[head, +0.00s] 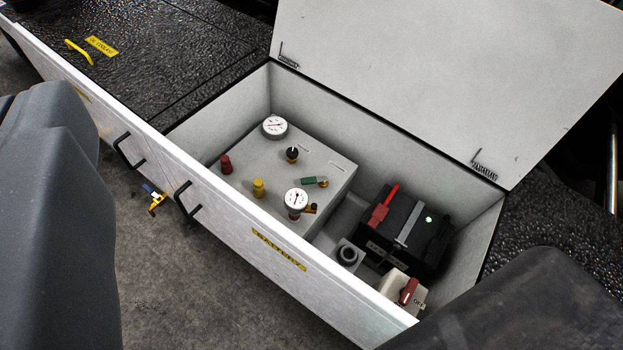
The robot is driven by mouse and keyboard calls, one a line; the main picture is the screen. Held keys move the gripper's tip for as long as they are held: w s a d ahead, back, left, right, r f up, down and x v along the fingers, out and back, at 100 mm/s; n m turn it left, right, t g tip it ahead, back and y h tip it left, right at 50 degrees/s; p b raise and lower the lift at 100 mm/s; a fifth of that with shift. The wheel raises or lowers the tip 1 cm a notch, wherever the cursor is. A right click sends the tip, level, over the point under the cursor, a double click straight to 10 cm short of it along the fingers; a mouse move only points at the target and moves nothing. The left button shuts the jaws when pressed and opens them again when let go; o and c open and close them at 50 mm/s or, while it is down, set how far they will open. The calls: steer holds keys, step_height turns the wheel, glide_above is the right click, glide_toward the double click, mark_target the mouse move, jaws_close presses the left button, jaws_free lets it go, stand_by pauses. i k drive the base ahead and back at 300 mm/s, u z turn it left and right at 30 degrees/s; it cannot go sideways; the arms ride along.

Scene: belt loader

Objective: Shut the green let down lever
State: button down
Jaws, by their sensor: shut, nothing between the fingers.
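The small green lever (309,181) is on top of the light grey valve block (250,160) inside the open compartment. It lies roughly flat, pointing left from a brass-coloured fitting (323,183) at its right end. A white gauge (296,199) stands just below it, and a black-topped knob (292,153) is above and to its left. Nothing covers the lever.
The compartment's lid (440,70) stands open behind. A red knob (225,165), a yellow knob (258,188) and a second gauge (275,126) share the block. A black battery (410,235) and a red switch (408,292) sit to the right. The white front wall (230,215) has black handles.

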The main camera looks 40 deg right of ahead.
mark_target(312, 180)
steer(key=u, duration=0.1)
steer(key=i, duration=1.35)
steer(key=z, duration=0.05)
